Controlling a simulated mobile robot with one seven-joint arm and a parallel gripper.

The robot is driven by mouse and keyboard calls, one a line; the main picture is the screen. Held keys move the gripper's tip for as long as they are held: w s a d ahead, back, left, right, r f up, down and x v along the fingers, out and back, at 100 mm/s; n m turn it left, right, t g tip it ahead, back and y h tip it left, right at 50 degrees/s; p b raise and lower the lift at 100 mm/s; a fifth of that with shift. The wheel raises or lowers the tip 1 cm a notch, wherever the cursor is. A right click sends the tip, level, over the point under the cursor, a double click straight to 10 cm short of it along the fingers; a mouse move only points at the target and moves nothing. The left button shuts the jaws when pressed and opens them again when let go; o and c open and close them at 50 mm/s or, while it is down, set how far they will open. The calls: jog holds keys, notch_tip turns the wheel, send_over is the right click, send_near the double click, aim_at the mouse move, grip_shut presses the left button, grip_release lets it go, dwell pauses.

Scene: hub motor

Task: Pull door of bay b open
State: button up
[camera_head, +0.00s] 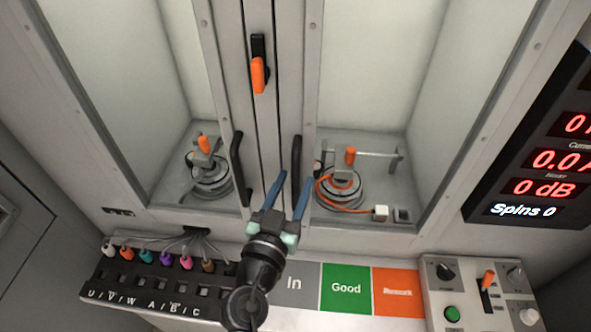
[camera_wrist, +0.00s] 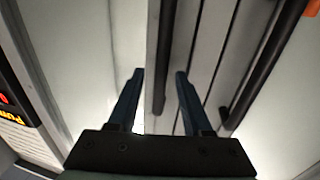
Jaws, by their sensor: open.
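Two glazed bay doors stand side by side, with no bay letter readable. The right bay door has a black vertical handle (camera_head: 296,163) near its left edge. The left bay door has a similar black handle (camera_head: 237,165). My gripper (camera_head: 294,180) is open at the lower part of the right door's handle. The left door's handle (camera_wrist: 262,68) is farther right there. Both doors look shut.
An orange latch lever (camera_head: 258,75) is on the post between the doors. Motors with orange-handled clamps (camera_head: 345,180) sit inside the bays. Below are a connector panel (camera_head: 155,285), the In, Good (camera_head: 346,289) and orange plates, and a control box (camera_head: 480,295). A display (camera_head: 545,160) stands right.

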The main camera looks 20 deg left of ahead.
jog(key=shift+w+a, duration=0.1)
jog(key=shift+w, duration=0.85)
grip_shut()
dwell(0.8)
